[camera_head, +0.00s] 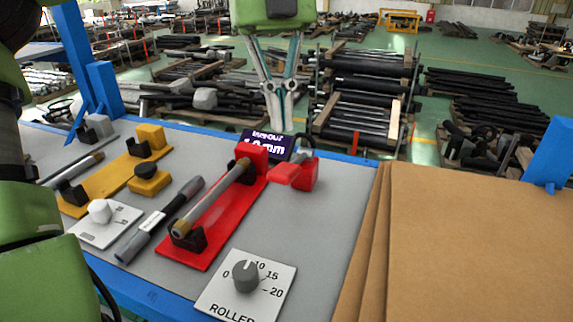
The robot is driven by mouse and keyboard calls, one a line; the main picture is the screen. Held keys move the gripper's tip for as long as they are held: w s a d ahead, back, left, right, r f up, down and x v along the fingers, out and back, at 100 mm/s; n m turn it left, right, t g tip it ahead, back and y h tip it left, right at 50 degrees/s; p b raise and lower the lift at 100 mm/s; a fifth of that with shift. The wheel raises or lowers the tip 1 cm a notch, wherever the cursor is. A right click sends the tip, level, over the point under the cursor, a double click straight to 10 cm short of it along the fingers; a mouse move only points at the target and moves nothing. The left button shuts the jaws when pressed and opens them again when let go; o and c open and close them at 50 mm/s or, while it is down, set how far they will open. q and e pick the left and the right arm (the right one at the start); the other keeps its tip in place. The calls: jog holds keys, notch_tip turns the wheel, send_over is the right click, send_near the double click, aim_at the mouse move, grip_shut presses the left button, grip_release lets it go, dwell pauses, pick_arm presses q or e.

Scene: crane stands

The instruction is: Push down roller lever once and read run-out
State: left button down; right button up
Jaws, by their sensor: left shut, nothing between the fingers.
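The red roller lever (285,174) sticks out from a red block on the grey bench top, right of the red fixture. A small dark display (262,143) with white text stands behind the red fixture; I make out "mm", but its digits are partly blurred and partly covered. A shaft (213,198) lies in the black supports of the red fixture (236,210). My left gripper (278,122) points down from the top, its fingers together and empty, above the display and lever area. I cannot tell whether it touches either. My right gripper is not in view.
A roller dial (246,276) marked 0 to 20 sits in front. A yellow fixture (110,171), a yellow block (149,180), a dark rod (160,218) and a white knob plate (104,220) lie left. Blue posts (104,88) rise at the bench edges.

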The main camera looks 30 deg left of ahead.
aim_at(283, 167)
pick_arm(q)
jog(key=x, duration=0.3)
jog(key=shift+s, duration=0.25)
jog(key=shift+d+f, duration=0.1)
jog(key=shift+f, duration=0.45)
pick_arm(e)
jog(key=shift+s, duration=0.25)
